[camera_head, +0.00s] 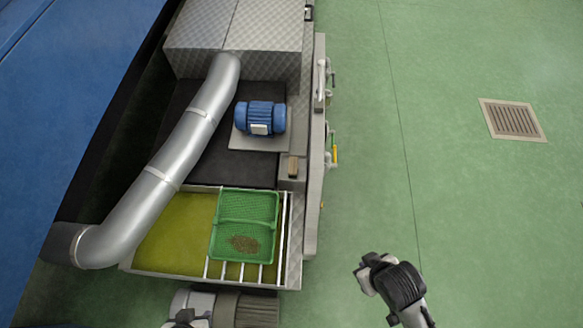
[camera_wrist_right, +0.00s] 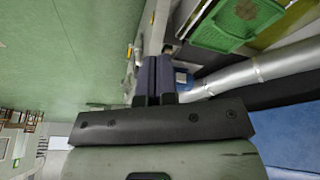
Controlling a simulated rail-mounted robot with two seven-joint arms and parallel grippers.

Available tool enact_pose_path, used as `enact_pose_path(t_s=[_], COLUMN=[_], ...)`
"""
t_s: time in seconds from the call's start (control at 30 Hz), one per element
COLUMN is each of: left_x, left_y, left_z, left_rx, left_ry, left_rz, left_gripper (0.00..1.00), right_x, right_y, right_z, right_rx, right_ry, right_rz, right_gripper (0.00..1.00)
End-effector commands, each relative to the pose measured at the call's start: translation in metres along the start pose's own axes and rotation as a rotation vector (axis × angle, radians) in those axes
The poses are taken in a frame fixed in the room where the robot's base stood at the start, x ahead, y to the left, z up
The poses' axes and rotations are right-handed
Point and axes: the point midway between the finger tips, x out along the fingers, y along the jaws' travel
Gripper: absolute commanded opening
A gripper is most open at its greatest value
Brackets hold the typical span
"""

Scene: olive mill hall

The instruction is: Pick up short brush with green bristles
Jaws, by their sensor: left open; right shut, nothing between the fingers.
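No green bristles can be made out in either view. A small brown block (camera_head: 292,166) lies on a grey ledge at the right side of the machine, just below the blue motor; I cannot tell whether it is the short brush. My left gripper (camera_head: 184,317) shows only in part at the bottom edge of the head view, below the machine and well apart from the brown block. It is open and empty. My right gripper (camera_wrist_right: 155,78) is shut on nothing in the right wrist view, with its dark fingers together and touching no object.
A green mesh tray (camera_head: 271,226) with a brown patch sits over a yellow-green basin (camera_head: 172,233). A thick silver pipe (camera_head: 188,142) curves along the left. A blue motor (camera_head: 262,117) stands on the machine. The green floor (camera_head: 440,120) is open to the right, with a drain grate (camera_head: 513,120).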

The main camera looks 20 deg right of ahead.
Motion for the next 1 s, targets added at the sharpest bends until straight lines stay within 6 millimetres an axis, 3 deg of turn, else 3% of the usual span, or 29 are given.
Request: enact_pose_path(t_s=[0.4,1.0], left_x=[-0.0001,-0.0001], left_y=[-0.0006,-0.0033], left_z=[0.0002,0.0009], left_rx=[0.002,0.011], left_ry=[0.0,-0.002], left_rz=[-0.002,-0.009], left_gripper=[0.45,0.45], right_x=[-0.0003,-0.0004], right_y=[-0.0005,-0.0027], right_z=[-0.0006,-0.0012], right_rx=[0.002,0.009], right_ry=[0.002,0.003], right_rz=[-0.001,-0.007], right_gripper=[0.01,0.58])
